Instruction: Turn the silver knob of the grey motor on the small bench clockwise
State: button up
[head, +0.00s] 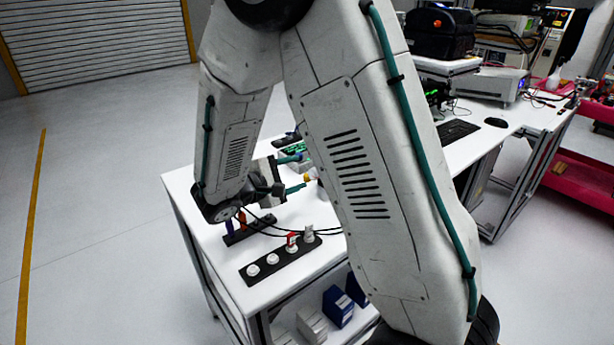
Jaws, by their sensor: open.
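The small bench (205,240) is white and stands left of centre in the head view. My gripper (303,171) is over its far part, with two teal fingers apart and pointing right. A small yellowish and pale piece (311,175) shows by the fingertips, at the edge of my arm link. It may be part of the motor, but I cannot tell. My arm link hides most of what lies right of the fingertips. I cannot make out the grey motor or its silver knob. Whether the fingers touch anything is unclear.
A black strip (262,266) with white, red and grey pieces lies at the bench's near edge. A second strip (250,231) with blue and orange pieces lies behind it. Thin black cables cross the top. A larger workbench (467,145) stands right. The floor left is clear.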

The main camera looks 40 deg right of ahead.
aim_at(311, 175)
jog(key=d+f+n, duration=0.1)
jog(key=n, duration=0.2)
jog(key=d+f+n+g+y, duration=0.1)
jog(key=d+n, duration=0.1)
jog(key=n, duration=0.2)
jog(key=w+d+f+n+g+y, duration=0.1)
jog(key=d+n, duration=0.1)
jog(key=n, duration=0.1)
jog(key=shift+w+d+n, duration=0.1)
jog(key=shift+d+n, duration=0.15)
jog(key=shift+n, duration=0.15)
